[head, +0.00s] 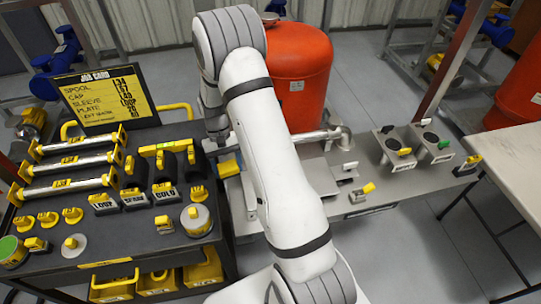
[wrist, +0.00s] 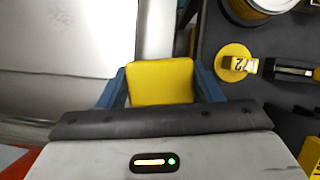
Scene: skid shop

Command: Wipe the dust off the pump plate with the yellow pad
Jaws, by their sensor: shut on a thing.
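My gripper (wrist: 160,88) is shut on the yellow pad (wrist: 160,80), with one blue finger on each side of it. In the head view the pad (head: 229,168) shows beside my arm, between the dark cart and the grey skid. A pale metal plate (wrist: 75,45) lies to the left of the pad in the wrist view, with a faint grey speckled patch near its top edge. I cannot tell whether the pad touches anything below. My arm hides much of the skid in the head view, so the plate's full outline is hidden there.
The dark cart (head: 150,229) on the left holds yellow-ended spools, black sleeves, caps and a job card sign (head: 107,97). A red tank (head: 298,72) stands behind my arm. Tagged fittings (head: 396,146) sit on the skid's right end. A pale table (head: 512,155) stands far right.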

